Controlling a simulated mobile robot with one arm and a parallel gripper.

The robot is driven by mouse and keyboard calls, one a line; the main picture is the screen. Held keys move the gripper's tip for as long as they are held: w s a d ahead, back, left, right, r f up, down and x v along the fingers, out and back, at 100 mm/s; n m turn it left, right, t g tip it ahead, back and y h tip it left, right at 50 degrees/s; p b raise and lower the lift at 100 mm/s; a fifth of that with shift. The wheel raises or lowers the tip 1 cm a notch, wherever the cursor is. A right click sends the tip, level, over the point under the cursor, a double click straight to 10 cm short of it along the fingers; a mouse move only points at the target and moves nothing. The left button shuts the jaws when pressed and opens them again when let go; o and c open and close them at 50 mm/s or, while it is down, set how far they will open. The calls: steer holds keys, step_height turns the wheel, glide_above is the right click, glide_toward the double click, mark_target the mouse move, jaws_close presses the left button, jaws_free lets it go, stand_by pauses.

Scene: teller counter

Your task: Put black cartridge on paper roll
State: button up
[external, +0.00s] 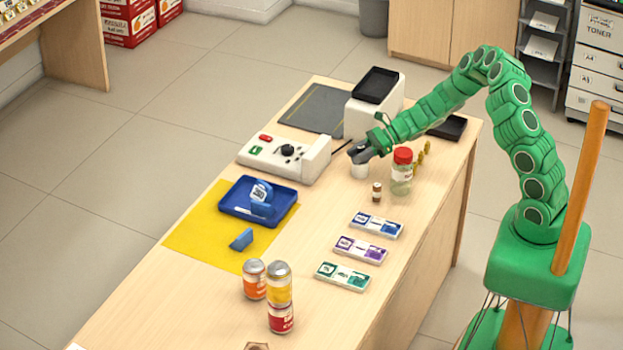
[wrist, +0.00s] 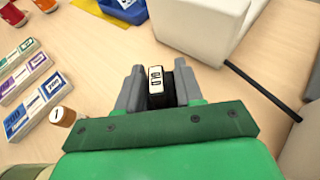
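My gripper (external: 362,152) is over the far part of the counter, with its fingers pointing down. In the wrist view its two grey fingers (wrist: 157,88) are closed on the black cartridge (wrist: 157,76), which shows a white label with dark print. A white cylinder that looks like the paper roll (external: 360,171) stands on the counter right under my gripper. Its top is hidden by the gripper, and I cannot tell whether the cartridge touches it. The roll is not visible in the wrist view.
A white machine (external: 372,108) stands behind. Cans and labelled boxes are nearer the front.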

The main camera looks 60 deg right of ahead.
steer(key=o, duration=0.4)
steer(key=shift+r, duration=0.15)
